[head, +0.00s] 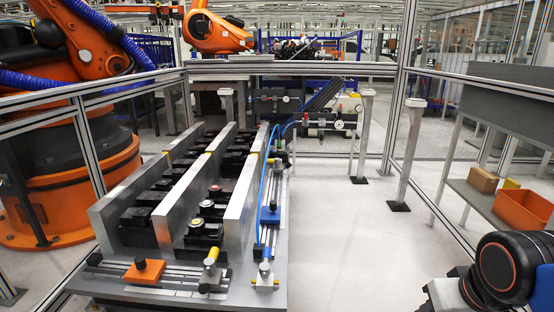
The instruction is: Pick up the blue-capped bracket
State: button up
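A steel fixture (180,278) with upright metal plates stands left of centre in the head view. On its right side, a blue block (270,214) sits on a dark rail; it is the bluest cap-like part I see, but I cannot tell for sure that it is the blue-capped bracket. A similar orange block (145,270) sits on the rail at the fixture's front left. Black parts stand in the channels between the plates; a few have round tops, one red (215,188), one pale (207,204) and one yellowish (197,223). My gripper is not in view.
Blue hoses run along the fixture's right side. Small posts (210,270) stand at its front edge. An orange robot arm (75,150) is at the left behind framing. A shelf at the right holds an orange bin (522,209) and a cardboard box (482,180). The floor (350,250) right of the fixture is clear.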

aim_at(274, 154)
jog(key=i+z, duration=0.25)
jog(key=i, duration=2.3)
jog(key=i+l, duration=0.1)
jog(key=i, duration=0.45)
jog(key=i+u, duration=0.15)
jog(key=i, duration=0.45)
jog(key=i+l, duration=0.2)
jog(key=i, duration=0.35)
jog(key=i+l+u, duration=0.2)
jog(key=i+u, duration=0.3)
jog(key=i+l+u, duration=0.95)
jog(key=i+l, duration=0.05)
jog(key=l, duration=0.05)
